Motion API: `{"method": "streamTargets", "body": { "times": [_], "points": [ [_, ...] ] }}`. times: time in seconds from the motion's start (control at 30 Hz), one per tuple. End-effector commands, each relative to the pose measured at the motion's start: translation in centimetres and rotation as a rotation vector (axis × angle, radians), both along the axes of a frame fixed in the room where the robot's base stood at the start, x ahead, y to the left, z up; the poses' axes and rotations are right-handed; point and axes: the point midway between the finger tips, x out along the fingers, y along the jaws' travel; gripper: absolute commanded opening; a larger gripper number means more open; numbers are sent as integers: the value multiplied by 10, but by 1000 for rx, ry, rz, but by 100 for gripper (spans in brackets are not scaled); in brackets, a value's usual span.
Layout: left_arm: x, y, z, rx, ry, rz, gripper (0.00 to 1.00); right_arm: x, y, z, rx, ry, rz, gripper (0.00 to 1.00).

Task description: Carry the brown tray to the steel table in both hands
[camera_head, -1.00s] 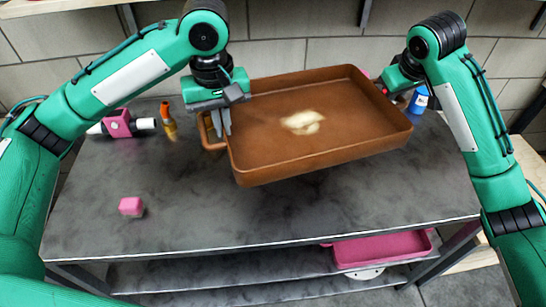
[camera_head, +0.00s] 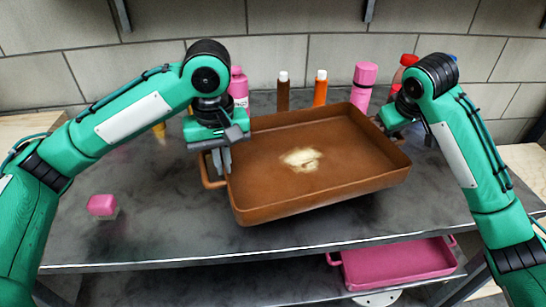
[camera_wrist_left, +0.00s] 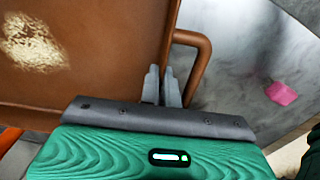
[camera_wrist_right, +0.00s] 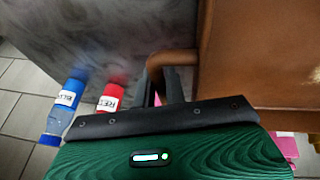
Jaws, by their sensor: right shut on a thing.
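The brown tray (camera_head: 325,197) is a shallow rectangular pan with a pale, crumbly patch on its floor. It hangs in both hands over the grey mottled tabletop (camera_head: 150,235), slightly slanted in the head view. My left gripper (camera_head: 222,165) is at its left handle (camera_wrist_left: 203,55); in the left wrist view the fingers (camera_wrist_left: 161,80) are close together beside the tray wall, on the near end of the handle. My right gripper (camera_wrist_right: 158,85) is shut on the right handle (camera_wrist_right: 172,58). In the head view the right fingers are mostly hidden.
A pink block (camera_head: 102,205) lies on the table at left. Behind the tray stand a pink bottle (camera_head: 238,85), a brown one (camera_head: 283,95), an orange one (camera_head: 320,92) and a pink one (camera_head: 364,85). A pink tray (camera_head: 395,265) sits on the lower shelf.

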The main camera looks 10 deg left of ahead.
Motion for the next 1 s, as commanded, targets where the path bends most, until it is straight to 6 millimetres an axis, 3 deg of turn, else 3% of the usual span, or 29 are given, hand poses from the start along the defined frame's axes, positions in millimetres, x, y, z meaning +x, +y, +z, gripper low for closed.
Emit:
{"method": "streamTargets", "body": {
  "times": [0.57, 1.0],
  "points": [
    [0, -1, -6, -4, -2, -1, 0, 0, 2, -7, 2, 0, 4, 0],
    [0, -1, -25, -4, -2, -1, 0, 0, 2, -25, 2, 0, 4, 0]
  ]
}}
